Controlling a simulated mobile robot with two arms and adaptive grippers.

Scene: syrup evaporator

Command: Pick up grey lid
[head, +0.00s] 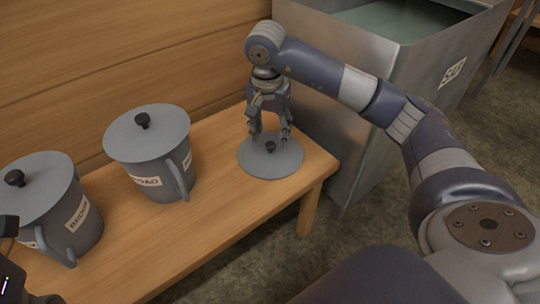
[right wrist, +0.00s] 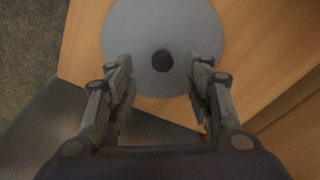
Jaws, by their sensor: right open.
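The grey lid (head: 272,161) is a flat disc with a black knob (head: 270,147). It lies on the right end of the wooden bench in the head view. My right gripper (head: 270,138) points down just above it, open and empty. In the right wrist view the lid (right wrist: 185,28) fills the top middle, with its knob (right wrist: 162,61) ahead of and between the open fingers (right wrist: 160,85). The fingers appear apart from the knob.
Two grey lidded pots with labels stand on the bench (head: 225,215): one in the middle (head: 150,170) and one at the left (head: 75,225). A large metal tank (head: 365,150) stands right beside the bench end. A wooden wall (head: 120,50) runs behind.

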